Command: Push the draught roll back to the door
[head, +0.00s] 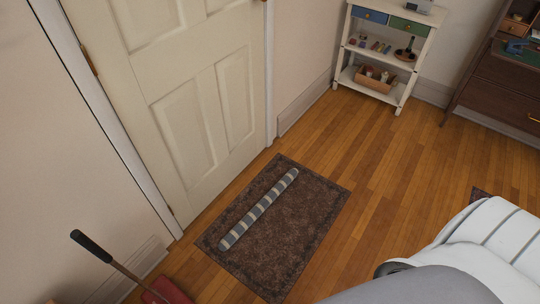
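The draught roll (259,209) is a long striped tube in grey-blue and cream. It lies on a dark brown patterned mat (290,232), roughly parallel to the bottom of the door and apart from it. The cream panelled door (188,100) is shut in its frame at the upper left. A strip of mat and wood floor shows between the roll and the door. Neither of my grippers shows in the head view.
A dark-handled tool with a red head (167,291) stands by the wall at bottom left. A white shelf unit (401,92) with small items stands at the back. A dark wooden cabinet (497,84) is at the right. The floor between the mat and the shelf is clear.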

